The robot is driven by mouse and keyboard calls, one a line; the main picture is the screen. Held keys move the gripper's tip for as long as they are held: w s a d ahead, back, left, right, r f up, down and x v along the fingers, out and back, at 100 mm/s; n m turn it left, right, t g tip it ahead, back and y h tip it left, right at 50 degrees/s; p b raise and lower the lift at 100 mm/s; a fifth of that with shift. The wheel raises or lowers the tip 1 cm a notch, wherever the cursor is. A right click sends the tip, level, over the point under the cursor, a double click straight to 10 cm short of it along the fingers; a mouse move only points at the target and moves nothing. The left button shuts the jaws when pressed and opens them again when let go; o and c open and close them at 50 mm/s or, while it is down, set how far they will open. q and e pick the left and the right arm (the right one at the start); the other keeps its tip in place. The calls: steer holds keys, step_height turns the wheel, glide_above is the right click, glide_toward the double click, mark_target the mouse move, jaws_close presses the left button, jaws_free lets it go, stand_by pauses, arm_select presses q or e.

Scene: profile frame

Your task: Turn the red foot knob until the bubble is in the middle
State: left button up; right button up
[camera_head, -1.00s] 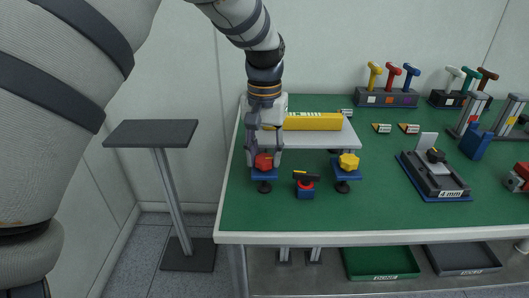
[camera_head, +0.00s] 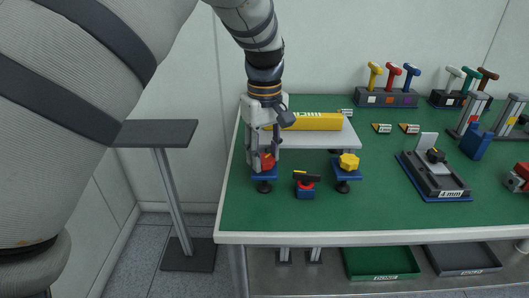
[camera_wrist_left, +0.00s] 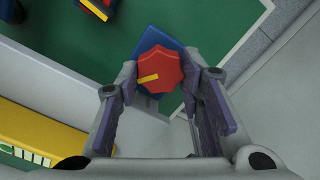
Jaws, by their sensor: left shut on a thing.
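The red foot knob (camera_head: 267,161) is a lobed knob on a blue block at the front left of the white plate (camera_head: 322,137). My left gripper (camera_head: 263,157) points down and is shut on it. In the left wrist view the red knob (camera_wrist_left: 167,74), with a yellow mark on its top, lies between the two fingertips. A yellow level (camera_head: 318,121) lies on the white plate; its end also shows in the left wrist view (camera_wrist_left: 38,148). The bubble is too small to make out. My right gripper is out of view.
A yellow knob (camera_head: 349,162) stands to the right. A small blue-and-red piece with a black bar (camera_head: 305,187) sits between the knobs. A 4 mm fixture (camera_head: 436,176) and tool racks (camera_head: 387,98) stand further right. The front of the green table is clear.

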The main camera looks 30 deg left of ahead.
arm_select(q)
steer(key=shift+n, duration=1.4)
steer(key=o, duration=1.2)
steer(key=shift+c, duration=0.2)
